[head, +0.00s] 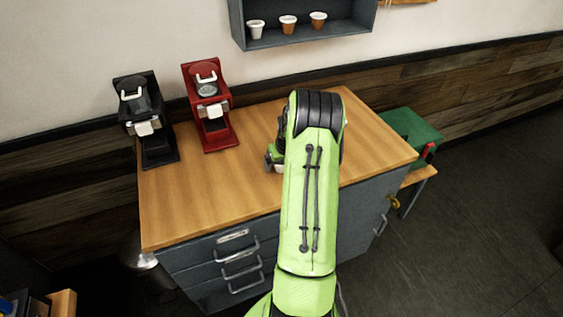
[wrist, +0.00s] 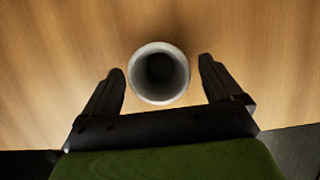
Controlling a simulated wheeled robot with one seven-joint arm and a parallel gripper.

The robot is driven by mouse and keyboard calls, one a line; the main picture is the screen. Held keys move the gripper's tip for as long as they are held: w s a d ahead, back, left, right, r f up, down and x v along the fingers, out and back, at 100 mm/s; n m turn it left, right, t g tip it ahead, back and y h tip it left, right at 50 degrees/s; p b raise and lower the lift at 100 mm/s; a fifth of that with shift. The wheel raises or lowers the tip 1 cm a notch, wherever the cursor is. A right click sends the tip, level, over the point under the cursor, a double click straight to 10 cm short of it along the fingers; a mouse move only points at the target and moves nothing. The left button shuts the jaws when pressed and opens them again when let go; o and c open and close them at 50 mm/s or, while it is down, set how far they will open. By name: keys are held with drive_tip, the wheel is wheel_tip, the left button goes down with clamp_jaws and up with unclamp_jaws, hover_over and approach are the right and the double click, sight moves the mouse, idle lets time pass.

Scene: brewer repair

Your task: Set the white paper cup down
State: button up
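The white paper cup (wrist: 159,98) is in the wrist view, seen from above with its round open mouth toward the camera and its inside dark. It appears to stand upright on the wooden counter top (wrist: 60,50). My gripper (wrist: 161,66) is open, with one dark finger on each side of the cup and a visible gap on both sides. In the head view, my green arm hides most of this spot. Only a small white part of the cup (head: 280,168) shows beside my gripper (head: 271,158), over the counter.
A black brewer (head: 147,120) and a red brewer (head: 209,108) stand at the counter's back left. A wall shelf (head: 300,40) holds one white and two brown cups. A green box (head: 412,133) is at the right. The counter's left front is clear.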

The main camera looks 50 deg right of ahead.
drive_tip(key=p+v, duration=0.1)
drive_tip(key=v, duration=1.1)
drive_tip(key=w+a+r+n, duration=0.3)
drive_tip(key=a+r+n, duration=0.5)
drive_tip(key=a+n, duration=0.4)
drive_tip(key=s+a+r+n, duration=0.1)
drive_tip(key=a+r+n, duration=0.1)
drive_tip(key=a+n, duration=0.35)
drive_tip(key=s+a+r+n, duration=0.2)
drive_tip(key=a+r+n, duration=0.15)
drive_tip(key=a, duration=0.35)
drive_tip(key=s+a+n+t+y, duration=0.2)
drive_tip(key=s+a+n, duration=1.1)
drive_tip(key=n, duration=0.8)
drive_tip(key=shift+s, duration=0.15)
